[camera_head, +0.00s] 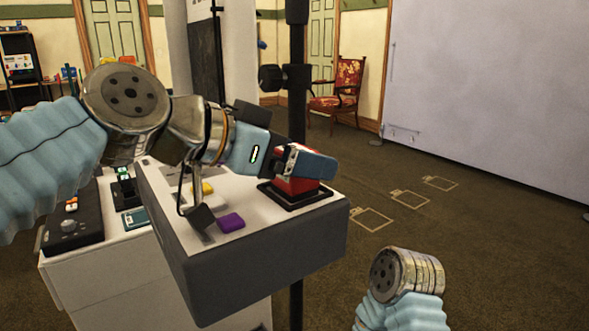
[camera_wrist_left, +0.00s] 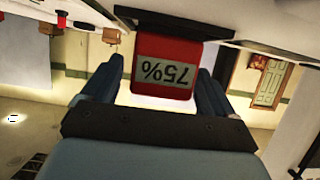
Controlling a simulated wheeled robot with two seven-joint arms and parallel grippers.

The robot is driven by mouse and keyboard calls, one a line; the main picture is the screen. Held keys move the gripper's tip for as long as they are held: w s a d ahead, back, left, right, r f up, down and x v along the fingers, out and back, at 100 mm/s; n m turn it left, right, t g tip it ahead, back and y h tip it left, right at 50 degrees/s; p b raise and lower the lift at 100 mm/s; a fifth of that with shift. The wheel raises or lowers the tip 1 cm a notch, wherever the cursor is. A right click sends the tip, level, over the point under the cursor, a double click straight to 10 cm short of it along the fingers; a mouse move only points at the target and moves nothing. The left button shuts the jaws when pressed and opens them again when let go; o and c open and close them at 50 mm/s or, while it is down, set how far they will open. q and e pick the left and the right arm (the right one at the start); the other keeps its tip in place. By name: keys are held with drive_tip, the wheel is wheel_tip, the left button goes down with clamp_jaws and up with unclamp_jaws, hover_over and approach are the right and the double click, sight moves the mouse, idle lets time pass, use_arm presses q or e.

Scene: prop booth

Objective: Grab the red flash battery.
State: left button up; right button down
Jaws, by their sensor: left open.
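The red flash battery (camera_head: 297,185) sits in a black holder (camera_head: 293,199) at the right end of a grey-sided stand with a pale top.
On the same stand (camera_head: 262,258), a yellow block (camera_head: 203,188), a white block (camera_head: 211,202) and a purple block (camera_head: 231,222) lie left of the battery. A black pole (camera_head: 297,110) rises behind the stand. Floor to the right is clear.

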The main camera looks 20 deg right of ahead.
use_arm(q)
drive_tip(key=shift+c, duration=0.3)
drive_tip(key=c, duration=1.2)
drive_tip(key=shift+r, duration=0.1)
drive_tip(key=shift+c, duration=0.2)
